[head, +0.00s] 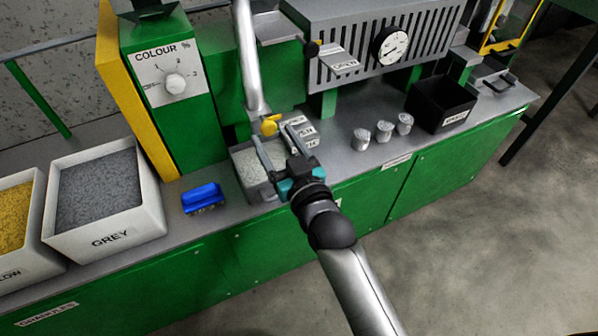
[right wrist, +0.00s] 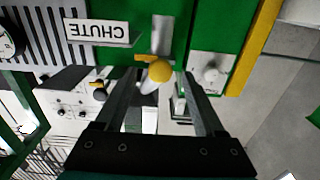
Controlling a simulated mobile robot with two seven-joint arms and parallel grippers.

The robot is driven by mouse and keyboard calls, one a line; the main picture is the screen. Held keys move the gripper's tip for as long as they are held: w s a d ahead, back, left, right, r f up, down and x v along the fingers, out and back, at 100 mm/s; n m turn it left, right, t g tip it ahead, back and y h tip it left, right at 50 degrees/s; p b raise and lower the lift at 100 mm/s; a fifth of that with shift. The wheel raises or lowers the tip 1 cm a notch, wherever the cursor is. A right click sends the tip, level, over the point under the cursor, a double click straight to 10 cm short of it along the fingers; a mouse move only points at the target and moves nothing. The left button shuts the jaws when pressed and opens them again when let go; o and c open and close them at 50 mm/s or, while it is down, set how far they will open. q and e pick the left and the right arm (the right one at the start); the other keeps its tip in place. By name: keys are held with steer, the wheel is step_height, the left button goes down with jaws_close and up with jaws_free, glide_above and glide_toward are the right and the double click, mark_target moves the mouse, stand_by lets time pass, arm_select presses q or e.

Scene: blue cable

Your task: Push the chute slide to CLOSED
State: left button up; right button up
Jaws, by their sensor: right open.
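The chute slide's yellow knob (head: 269,126) sits at the lower end of a grey metal pipe (head: 248,55) in the head view. In the right wrist view the round yellow knob (right wrist: 160,71) shows with a yellow bar behind it, below the upside-down CHUTE label (right wrist: 97,31). My right gripper (head: 269,131) is open, its fingertips on either side of the knob with gaps to it. The right wrist view also shows the knob between the open fingertips. I cannot tell the slide's open or closed position. My left gripper is not in view.
A bin of pale granules (head: 240,157) stands under the right gripper. A blue brush (head: 202,197) and a GREY bin (head: 107,241) lie to the left. Several metal cups (head: 361,140) and a black box (head: 424,111) stand right. The green panel with the COLOUR dial (head: 174,83) rises behind.

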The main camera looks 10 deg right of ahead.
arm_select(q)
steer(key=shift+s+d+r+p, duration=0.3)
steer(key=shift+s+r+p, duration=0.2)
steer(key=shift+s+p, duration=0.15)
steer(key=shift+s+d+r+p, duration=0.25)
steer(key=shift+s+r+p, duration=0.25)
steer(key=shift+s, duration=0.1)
arm_select(e)
steer(key=v, duration=1.1)
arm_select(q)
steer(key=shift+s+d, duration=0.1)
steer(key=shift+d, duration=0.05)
arm_select(e)
steer(key=shift+s, duration=0.1)
